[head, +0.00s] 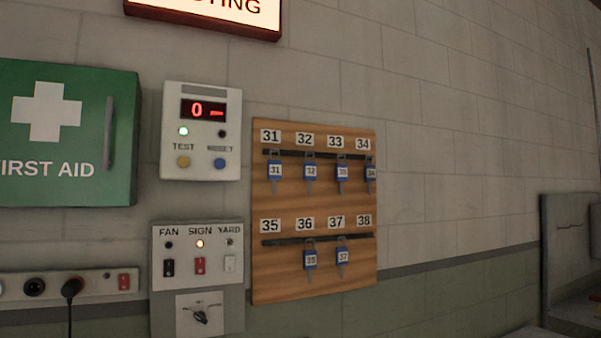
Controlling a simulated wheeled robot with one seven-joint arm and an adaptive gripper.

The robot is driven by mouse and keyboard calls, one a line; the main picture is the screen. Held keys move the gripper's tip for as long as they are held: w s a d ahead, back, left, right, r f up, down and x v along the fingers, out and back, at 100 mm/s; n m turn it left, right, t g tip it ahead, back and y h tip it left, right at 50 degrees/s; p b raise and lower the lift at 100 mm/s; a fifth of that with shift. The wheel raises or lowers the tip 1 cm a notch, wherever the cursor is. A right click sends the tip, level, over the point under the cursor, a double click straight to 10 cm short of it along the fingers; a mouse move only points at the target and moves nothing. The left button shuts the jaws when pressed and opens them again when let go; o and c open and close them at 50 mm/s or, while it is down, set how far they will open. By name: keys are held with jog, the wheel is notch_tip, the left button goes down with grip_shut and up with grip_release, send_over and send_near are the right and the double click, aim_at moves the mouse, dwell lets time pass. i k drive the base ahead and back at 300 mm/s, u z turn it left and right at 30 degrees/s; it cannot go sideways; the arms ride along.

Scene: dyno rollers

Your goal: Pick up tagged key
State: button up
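A wooden key board (278,205) hangs on the wall right of centre in the head view, with two rows of numbered places, 31 to 34 above and 35 to 38 below. In the lower row, a tagged key hangs under 36 (310,260) and another under 37 (343,257). No key shows under 35 or 38. Some tag digits are too small to read surely. My gripper is not in view.
Left of the board are a test panel (201,150) reading 0, a switch panel (199,245) marked FAN, SIGN and YARD, a socket strip (100,283) with a plugged black cable, and a green first aid cabinet (68,140). The wall right of the board is bare.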

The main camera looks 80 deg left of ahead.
aim_at(341, 168)
jog(key=k, duration=1.55)
jog(key=u, duration=1.6)
jog(key=i, duration=1.65)
